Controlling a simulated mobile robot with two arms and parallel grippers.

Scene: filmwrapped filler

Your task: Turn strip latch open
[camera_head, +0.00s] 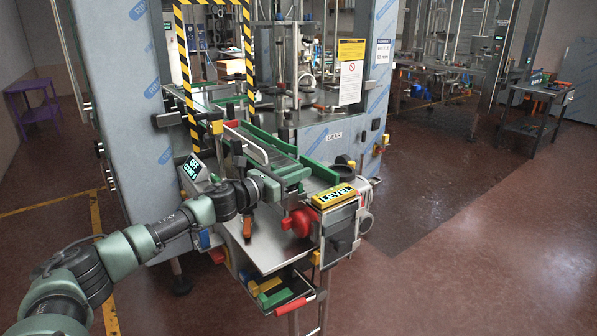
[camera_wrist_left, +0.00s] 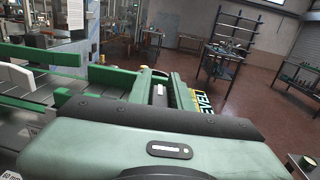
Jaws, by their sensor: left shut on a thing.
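My left gripper (camera_head: 292,178) reaches in from the left over the machine's conveyor, beside the green guide rail (camera_head: 268,144). It is shut on a part there, apparently the strip latch. The gripper hides the held part, so I cannot tell how far the latch is turned. In the left wrist view, the green gripper housing (camera_wrist_left: 150,148) with its black pad fills the lower half, and the fingertips are not clear. My right gripper is not in view.
A yellow LEVEL sign (camera_head: 333,196) and a red round knob (camera_head: 300,222) sit close to my gripper. An open drawer (camera_head: 275,293) with coloured parts is below. Floor at right is clear.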

